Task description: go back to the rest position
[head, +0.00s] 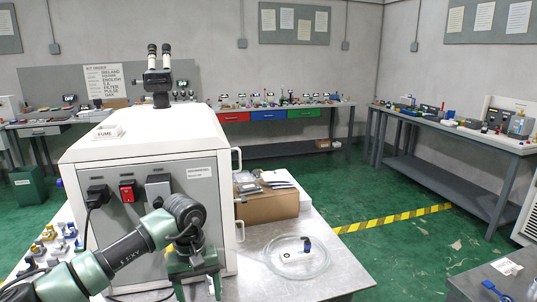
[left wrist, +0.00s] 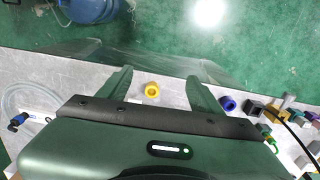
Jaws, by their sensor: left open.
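My left arm comes in from the lower left of the head view. My left gripper (head: 198,287) hangs in front of the white machine (head: 145,145), over the near bench. In the left wrist view, its two fingers (left wrist: 160,85) are spread apart with nothing held between them. A small yellow ring-like part (left wrist: 152,90) shows on the bench between the fingers in that picture, apart from them. How far below the fingers it lies is unclear. My right gripper is in neither view.
Close to the gripper, the machine has a red switch (head: 127,191) and a black plug. A clear coiled tube (head: 297,257) and a cardboard box (head: 268,204) are right of it on the bench. Small coloured parts (head: 45,240) lie left. Green floor is free at centre right.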

